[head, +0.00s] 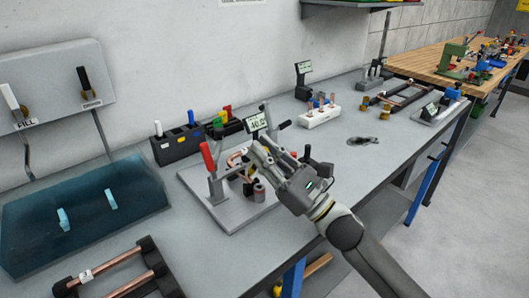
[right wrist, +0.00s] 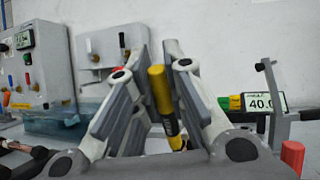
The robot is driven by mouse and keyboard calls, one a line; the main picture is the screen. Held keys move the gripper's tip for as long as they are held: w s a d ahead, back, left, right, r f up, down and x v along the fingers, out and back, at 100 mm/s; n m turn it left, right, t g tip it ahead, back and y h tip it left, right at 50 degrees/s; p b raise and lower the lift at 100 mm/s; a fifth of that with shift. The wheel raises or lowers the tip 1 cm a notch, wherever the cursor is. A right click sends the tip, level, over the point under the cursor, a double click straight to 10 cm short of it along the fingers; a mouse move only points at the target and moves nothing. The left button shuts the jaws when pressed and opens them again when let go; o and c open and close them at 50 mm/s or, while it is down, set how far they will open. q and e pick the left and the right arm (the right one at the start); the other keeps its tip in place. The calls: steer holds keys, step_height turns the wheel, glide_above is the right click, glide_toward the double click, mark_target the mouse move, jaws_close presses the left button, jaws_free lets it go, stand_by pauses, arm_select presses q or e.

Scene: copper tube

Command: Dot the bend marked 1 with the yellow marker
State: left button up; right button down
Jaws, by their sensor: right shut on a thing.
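The yellow marker (right wrist: 160,92) stands nearly upright between the fingers of my right gripper (right wrist: 155,95) in the right wrist view. My right gripper (head: 262,158) is shut on it and hovers over the bending fixture (head: 238,210) in the head view. The gripper hides part of the fixture and the marker there. A bent copper tube (head: 236,158) shows on the fixture, just left of the fingers. I cannot read a bend number on it, nor tell whether the marker touches it. My left gripper is not in view.
A red-handled lever (head: 207,157) rises close left of my right gripper. A small angle display (head: 257,122) stands behind. A black rack (head: 178,146) is at the wall. A blue tray (head: 70,240) and straight copper tubes (head: 130,284) lie left.

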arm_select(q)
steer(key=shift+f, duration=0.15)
arm_select(e)
steer(key=shift+f, duration=0.15)
